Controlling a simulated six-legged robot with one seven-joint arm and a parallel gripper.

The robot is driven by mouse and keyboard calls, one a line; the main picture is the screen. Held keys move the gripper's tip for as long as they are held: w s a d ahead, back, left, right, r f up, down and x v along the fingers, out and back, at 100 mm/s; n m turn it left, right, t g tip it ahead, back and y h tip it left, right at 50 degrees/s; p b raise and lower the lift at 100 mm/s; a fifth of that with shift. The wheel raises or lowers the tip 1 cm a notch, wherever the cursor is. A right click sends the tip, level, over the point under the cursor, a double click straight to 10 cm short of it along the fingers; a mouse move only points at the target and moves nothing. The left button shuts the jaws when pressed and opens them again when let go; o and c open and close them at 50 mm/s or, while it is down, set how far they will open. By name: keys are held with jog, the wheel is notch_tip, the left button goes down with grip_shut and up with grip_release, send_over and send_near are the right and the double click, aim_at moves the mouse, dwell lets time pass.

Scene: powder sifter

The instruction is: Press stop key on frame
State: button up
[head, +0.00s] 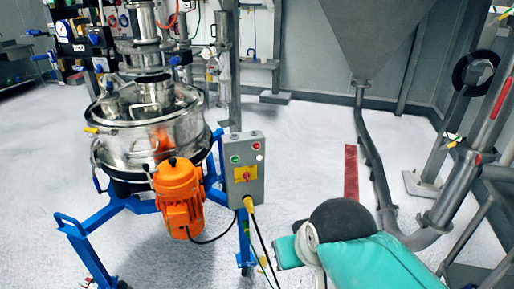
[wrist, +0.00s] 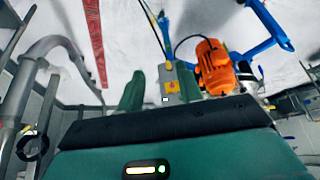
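A grey control box (head: 244,190) is fixed to the blue frame (head: 215,165) right of the sifter. Its face has small round buttons at the top and a yellow-red switch (head: 245,174) below. The buttons are too small for me to tell the stop key for certain. In the wrist view, which looks upside down, the control box (wrist: 168,88) shows between the two teal fingers of my gripper (wrist: 160,80). The fingers are apart with nothing between them, and the box is beyond them. In the head view my teal arm is at the lower right.
The steel sifter (head: 150,130) and orange motor (head: 180,195) stand left of the box. A black cable (head: 262,245) hangs below it. A grey hopper (head: 375,35) and pipes (head: 370,150) stand to the right.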

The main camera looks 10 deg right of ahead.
grip_shut()
dwell(1.5)
